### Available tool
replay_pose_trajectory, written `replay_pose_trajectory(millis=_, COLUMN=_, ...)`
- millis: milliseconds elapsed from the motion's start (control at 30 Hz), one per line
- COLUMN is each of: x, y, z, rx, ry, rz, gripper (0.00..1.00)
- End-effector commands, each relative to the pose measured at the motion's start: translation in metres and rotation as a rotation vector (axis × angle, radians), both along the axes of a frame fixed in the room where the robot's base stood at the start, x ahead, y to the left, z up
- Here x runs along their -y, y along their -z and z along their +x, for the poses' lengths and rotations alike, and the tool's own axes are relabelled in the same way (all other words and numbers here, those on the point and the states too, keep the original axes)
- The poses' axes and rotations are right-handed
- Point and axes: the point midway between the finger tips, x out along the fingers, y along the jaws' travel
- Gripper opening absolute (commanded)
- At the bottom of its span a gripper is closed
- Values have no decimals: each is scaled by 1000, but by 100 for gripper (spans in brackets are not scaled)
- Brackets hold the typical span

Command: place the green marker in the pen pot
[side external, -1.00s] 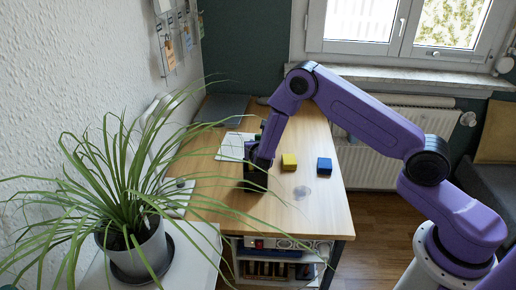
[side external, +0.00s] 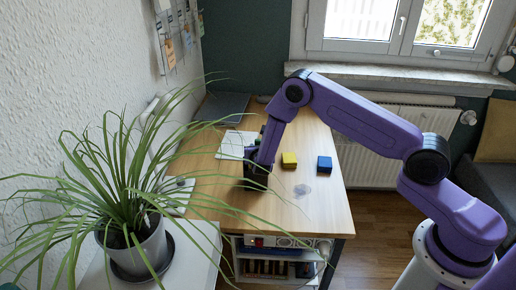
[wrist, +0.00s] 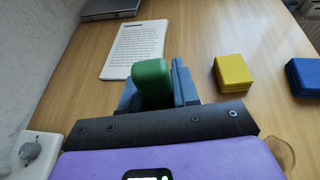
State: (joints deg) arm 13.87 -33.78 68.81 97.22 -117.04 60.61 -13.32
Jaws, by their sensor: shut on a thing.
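My gripper (wrist: 156,84) has its two grey-blue fingers on either side of a thick green thing, which I take to be the green marker (wrist: 150,78). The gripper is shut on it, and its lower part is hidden. In the side external view my gripper (side external: 256,176) is low over the middle-left of the desk, and the marker cannot be made out there. I cannot make out a pen pot for certain. A small see-through round thing (side external: 302,190) stands on the desk to the gripper's right; it also shows partly at the wrist view's right (wrist: 280,152).
A yellow block (side external: 289,160) and a blue block (side external: 324,164) lie to the gripper's right. A printed sheet (wrist: 136,48) lies beyond it, with a dark flat laptop-like thing (side external: 222,108) farther back. Long plant leaves (side external: 110,180) reach over the desk's left. The desk's front right is clear.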

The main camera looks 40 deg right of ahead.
Motion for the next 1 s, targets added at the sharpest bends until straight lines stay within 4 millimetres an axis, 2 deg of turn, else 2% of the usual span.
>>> replay_pose_trajectory(millis=33, x=0, y=1, z=-1, rx=-4, ry=0, rz=0, gripper=40)
replay_pose_trajectory(millis=100, x=0, y=1, z=-1, rx=-5, ry=0, rz=0, gripper=56)
replay_pose_trajectory(millis=400, x=1, y=1, z=-1, rx=-6, ry=1, rz=0, gripper=56)
replay_pose_trajectory(millis=567, x=1, y=-10, z=-1, rx=-3, ry=1, rz=0, gripper=56)
replay_pose_trajectory(millis=1000, x=-48, y=-44, z=-63, rx=-4, ry=-4, rz=0, gripper=56)
